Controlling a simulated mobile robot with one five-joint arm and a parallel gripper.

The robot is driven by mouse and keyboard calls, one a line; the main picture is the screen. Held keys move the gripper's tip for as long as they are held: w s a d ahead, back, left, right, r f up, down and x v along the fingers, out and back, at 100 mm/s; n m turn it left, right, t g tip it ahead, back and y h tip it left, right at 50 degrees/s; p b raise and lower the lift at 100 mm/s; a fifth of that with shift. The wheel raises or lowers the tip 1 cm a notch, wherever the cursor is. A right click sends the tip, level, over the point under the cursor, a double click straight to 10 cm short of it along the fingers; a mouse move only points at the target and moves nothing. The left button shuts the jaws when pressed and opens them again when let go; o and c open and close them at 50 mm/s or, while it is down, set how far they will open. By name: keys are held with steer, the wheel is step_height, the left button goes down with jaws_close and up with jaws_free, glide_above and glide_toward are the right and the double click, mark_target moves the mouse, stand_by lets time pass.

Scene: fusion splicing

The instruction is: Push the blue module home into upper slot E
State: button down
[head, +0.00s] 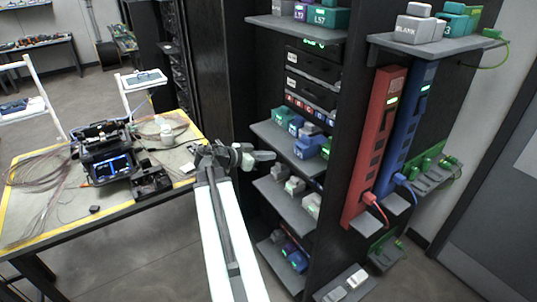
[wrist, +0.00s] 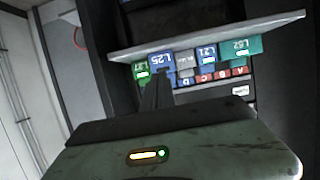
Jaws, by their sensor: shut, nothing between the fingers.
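In the wrist view, a blue module marked L25 (wrist: 160,64) and another blue module marked L21 (wrist: 207,57) stand in a row beneath a grey shelf edge. My gripper (head: 262,156) is shut and empty, pointing right towards the rack in the head view. In the wrist view, a dark upright finger (wrist: 156,92) overlaps the space below L25.
Green modules L27 (wrist: 141,72) and L62 (wrist: 240,47) flank the row. The grey shelf (wrist: 205,35) crosses above it. A red power strip (head: 374,145) and a blue one (head: 409,130) stand right of the rack shelves. A workbench (head: 60,229) with a splicer (head: 107,158) is at left.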

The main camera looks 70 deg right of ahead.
steer(key=b, duration=0.3)
glide_toward(299, 152)
steer(key=shift+s+d+f, duration=0.6)
steer(key=shift+d+f, duration=0.5)
steer(key=shift+s+d, duration=1)
steer(key=shift+d, duration=0.55)
steer(key=shift+s+d, duration=1)
steer(key=shift+d, duration=0.6)
steer(key=shift+s+d, duration=1)
steer(key=shift+d, duration=0.55)
steer(key=shift+w+a, duration=0.7)
steer(key=shift+a, duration=0.45)
steer(key=shift+w+a, duration=0.75)
steer(key=shift+a, duration=0.35)
steer(key=shift+w+a, duration=0.7)
steer(key=shift+a, duration=0.45)
